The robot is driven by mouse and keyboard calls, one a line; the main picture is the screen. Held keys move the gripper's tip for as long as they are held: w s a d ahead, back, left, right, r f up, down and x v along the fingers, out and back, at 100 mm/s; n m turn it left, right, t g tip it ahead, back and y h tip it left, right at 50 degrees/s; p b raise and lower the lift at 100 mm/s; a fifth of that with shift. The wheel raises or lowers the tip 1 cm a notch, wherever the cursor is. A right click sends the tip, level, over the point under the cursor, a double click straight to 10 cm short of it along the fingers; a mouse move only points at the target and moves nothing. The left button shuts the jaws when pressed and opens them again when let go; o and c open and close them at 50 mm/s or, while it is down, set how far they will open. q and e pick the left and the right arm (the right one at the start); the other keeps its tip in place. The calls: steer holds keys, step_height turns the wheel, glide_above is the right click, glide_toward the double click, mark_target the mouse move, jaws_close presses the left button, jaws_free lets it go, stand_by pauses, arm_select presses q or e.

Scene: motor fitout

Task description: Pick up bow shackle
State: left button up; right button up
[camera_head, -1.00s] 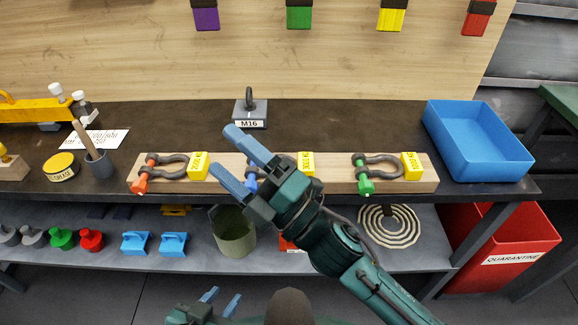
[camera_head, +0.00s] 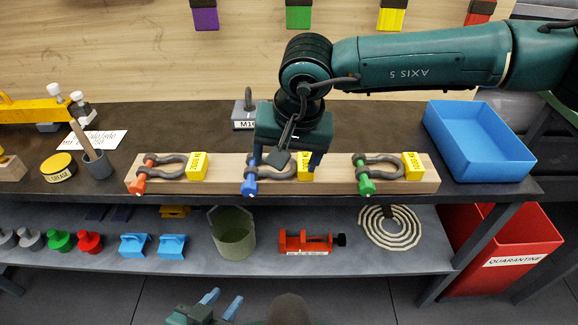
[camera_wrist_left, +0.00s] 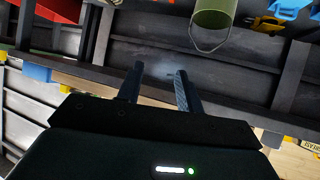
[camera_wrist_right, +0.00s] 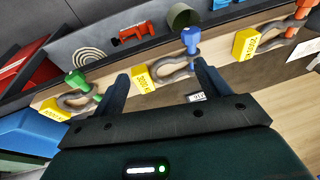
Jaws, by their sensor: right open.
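Three grey bow shackles lie on a wooden board (camera_head: 330,183) on the bench: one with an orange pin (camera_head: 140,181), one with a blue pin (camera_head: 249,183) and one with a green pin (camera_head: 366,182). Each has a yellow tag. My right gripper (camera_head: 286,158) points down over the blue-pinned shackle and hides part of its bow. In the right wrist view its open fingers (camera_wrist_right: 161,72) stand either side of this shackle (camera_wrist_right: 190,42) and its yellow tag (camera_wrist_right: 142,78), apart from each other. My left gripper (camera_head: 225,296) is open and empty, low in front of the bench.
A grey M16 block (camera_head: 243,112) with an eye stands behind the board. A blue bin (camera_head: 477,140) is on the bench at right, a brush cup (camera_head: 97,164) and yellow tin (camera_head: 58,168) at left. A lower shelf holds a green bucket (camera_head: 233,240) and red vise (camera_head: 305,243).

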steer(key=w+d+r+t+h, duration=0.2)
steer(key=w+d+r, duration=0.1)
steer(key=d, duration=0.1)
steer(key=p, duration=0.1)
glide_above(302, 163)
steer(key=s, duration=0.2)
steer(key=shift+n, duration=0.3)
steer(key=f, duration=0.7)
steer(key=shift+w+d+f, duration=0.1)
steer(key=shift+d+f, duration=0.1)
steer(key=shift+d, duration=0.05)
steer(key=f, duration=0.2)
steer(key=w+f+p, duration=0.1)
steer(key=f, duration=0.1)
steer(key=shift+a, duration=0.35)
steer(key=shift+w+f, duration=0.25)
steer(key=shift+f, duration=0.35)
arm_select(q)
steer(key=shift+s+a, duration=0.2)
steer(key=shift+a, duration=0.2)
arm_select(e)
steer(key=shift+c, duration=0.5)
arm_select(q)
steer(key=shift+w+d+r, duration=0.1)
steer(key=shift+r, duration=0.1)
arm_select(e)
steer(key=shift+r, duration=0.15)
steer(key=c, duration=1)
